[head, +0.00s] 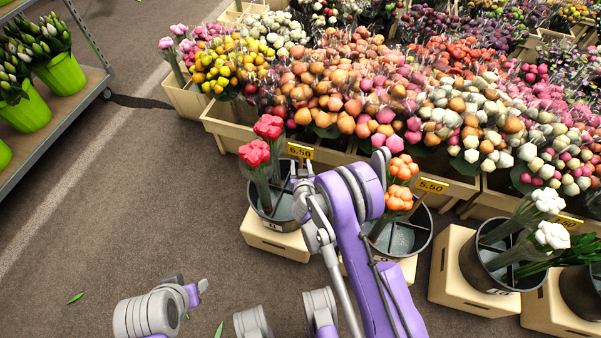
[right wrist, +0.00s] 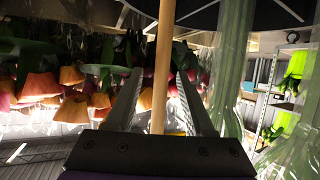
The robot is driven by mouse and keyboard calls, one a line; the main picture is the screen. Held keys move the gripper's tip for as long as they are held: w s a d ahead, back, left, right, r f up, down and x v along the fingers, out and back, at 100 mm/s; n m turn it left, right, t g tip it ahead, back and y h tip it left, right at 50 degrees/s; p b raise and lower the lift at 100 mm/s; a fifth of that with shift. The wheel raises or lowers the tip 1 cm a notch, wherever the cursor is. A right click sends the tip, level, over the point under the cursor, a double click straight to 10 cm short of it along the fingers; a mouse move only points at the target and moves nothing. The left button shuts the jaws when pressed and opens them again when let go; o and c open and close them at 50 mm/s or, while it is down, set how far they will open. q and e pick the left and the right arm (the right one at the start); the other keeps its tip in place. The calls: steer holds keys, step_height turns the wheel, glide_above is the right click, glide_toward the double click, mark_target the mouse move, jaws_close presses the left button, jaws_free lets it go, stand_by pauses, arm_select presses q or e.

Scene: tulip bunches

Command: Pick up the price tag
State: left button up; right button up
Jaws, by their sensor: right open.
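A yellow price tag (head: 300,151) reading 5.50 stands on a thin stick at the dark bucket (head: 262,216) with two red tulips (head: 256,152). My right gripper (head: 302,176) is at this bucket, just below the tag, and partly hides it. In the right wrist view the wooden stick (right wrist: 164,50) runs between the two open fingers (right wrist: 158,78), with space on both sides. Thick green stems (right wrist: 233,60) stand to the right of the fingers. The tag's face is not visible there.
A second bucket (head: 413,234) with orange tulips and a tag (head: 432,186) stands right of my purple arm. A bucket with white tulips (head: 548,235) is farther right. Wooden crates (head: 234,126) of bunched flowers fill the back. The floor (head: 110,215) at left is mostly clear.

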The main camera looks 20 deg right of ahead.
steer(key=x, duration=0.2)
steer(key=shift+w+f, duration=0.15)
steer(key=shift+w, duration=0.25)
jaws_close()
